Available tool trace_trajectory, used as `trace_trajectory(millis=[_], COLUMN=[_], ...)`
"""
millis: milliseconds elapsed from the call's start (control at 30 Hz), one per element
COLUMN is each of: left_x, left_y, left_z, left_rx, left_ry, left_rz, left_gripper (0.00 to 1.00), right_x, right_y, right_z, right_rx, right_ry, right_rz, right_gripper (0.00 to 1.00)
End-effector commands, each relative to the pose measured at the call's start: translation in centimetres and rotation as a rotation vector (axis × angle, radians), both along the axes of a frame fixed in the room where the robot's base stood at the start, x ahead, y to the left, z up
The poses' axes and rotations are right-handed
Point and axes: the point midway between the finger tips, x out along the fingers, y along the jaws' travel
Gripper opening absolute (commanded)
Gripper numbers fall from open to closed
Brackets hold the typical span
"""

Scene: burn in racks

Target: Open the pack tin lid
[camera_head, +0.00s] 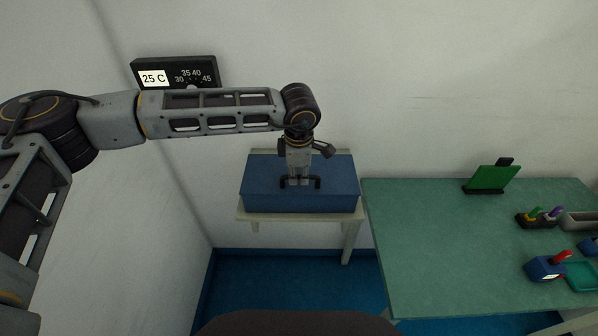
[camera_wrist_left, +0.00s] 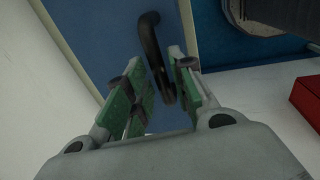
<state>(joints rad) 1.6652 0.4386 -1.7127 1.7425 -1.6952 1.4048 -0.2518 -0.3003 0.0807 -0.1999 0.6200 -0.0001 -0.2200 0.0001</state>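The pack tin is a blue box (camera_head: 260,188) on a small pale shelf (camera_head: 290,217) against the wall, and its lid looks shut. A dark bar handle (camera_head: 317,182) stands on the lid. My left gripper (camera_head: 299,181) points down at the handle from above. In the left wrist view the blue lid (camera_wrist_left: 95,30) lies below, and the dark handle (camera_wrist_left: 150,40) runs between the two green-padded fingers (camera_wrist_left: 162,92). The fingers are apart with a gap around the handle; the handle's near end lies close to the right-hand finger. My right gripper is not in view.
A green table (camera_head: 440,240) stands right of the shelf, with a green panel on a stand (camera_head: 491,178), a blue block with a red handle (camera_head: 543,268) and small items. A temperature dial (camera_head: 176,73) hangs on the wall behind my left arm.

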Motion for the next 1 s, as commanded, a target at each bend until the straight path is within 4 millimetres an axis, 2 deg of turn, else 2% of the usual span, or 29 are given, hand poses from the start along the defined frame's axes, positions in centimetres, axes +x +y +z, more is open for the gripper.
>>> trace_trajectory(millis=[33, 133, 167, 633, 1000], left_x=[0.0, 0.0, 0.0, 0.2, 1.1], left_y=[0.0, 0.0, 0.0, 0.0, -0.1], left_z=[0.0, 0.0, 0.0, 0.3, 2.3], left_rx=[0.0, 0.0, 0.0, -0.001, -0.002], left_ry=[0.0, 0.0, 0.0, -0.002, -0.004], left_rz=[0.0, 0.0, 0.0, 0.0, 0.001], left_gripper=[0.14, 0.01, 0.0, 0.0, 0.0], right_x=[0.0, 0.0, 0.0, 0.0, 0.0], right_y=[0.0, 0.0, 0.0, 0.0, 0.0], right_z=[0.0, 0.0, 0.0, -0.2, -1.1], right_rx=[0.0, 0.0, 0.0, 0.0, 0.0], right_ry=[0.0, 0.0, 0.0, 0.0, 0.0], right_rz=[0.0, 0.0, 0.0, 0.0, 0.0], right_gripper=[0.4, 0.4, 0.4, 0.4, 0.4])
